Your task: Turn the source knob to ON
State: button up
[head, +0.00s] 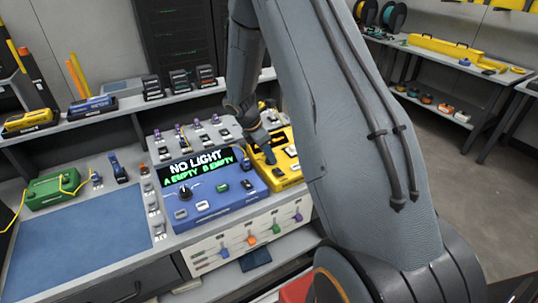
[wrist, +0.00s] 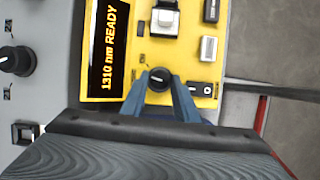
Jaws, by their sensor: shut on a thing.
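The source knob (wrist: 158,80) is a small black round knob with a white mark, on the yellow unit (wrist: 172,52). That unit's display (wrist: 109,50) reads "1310 nm READY" in the wrist view. My gripper (wrist: 160,82) has its two blue fingers shut on the knob, one on either side. In the head view the yellow unit (head: 285,165) stands right of the blue unit, and my gripper (head: 267,153) reaches down to it. My arm hides part of the yellow unit there.
A blue unit (head: 215,205) shows "NO LIGHT, A EMPTY B EMPTY". A black knob (wrist: 16,60) is at the left of the wrist view. A green box (head: 52,190) and blue mat (head: 85,240) lie left. A bench (head: 465,85) with a yellow case stands at the back right.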

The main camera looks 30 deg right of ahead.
jog(key=m, duration=0.1)
jog(key=m+g+b, duration=0.1)
jog(key=m, duration=0.1)
jog(key=shift+w+f+m+g, duration=0.1)
jog(key=shift+w+m+g, duration=0.1)
jog(key=shift+m+g, duration=0.1)
jog(key=shift+d+m+g+y+b, duration=0.1)
jog(key=shift+m+g+y+b, duration=0.35)
jog(key=shift+m, duration=1.05)
jog(key=shift+w+b, duration=0.1)
jog(key=shift+b, duration=0.2)
jog(key=o, duration=1.1)
jog(key=shift+c, duration=0.2)
jog(key=b+v, duration=0.2)
jog(key=v, duration=0.6)
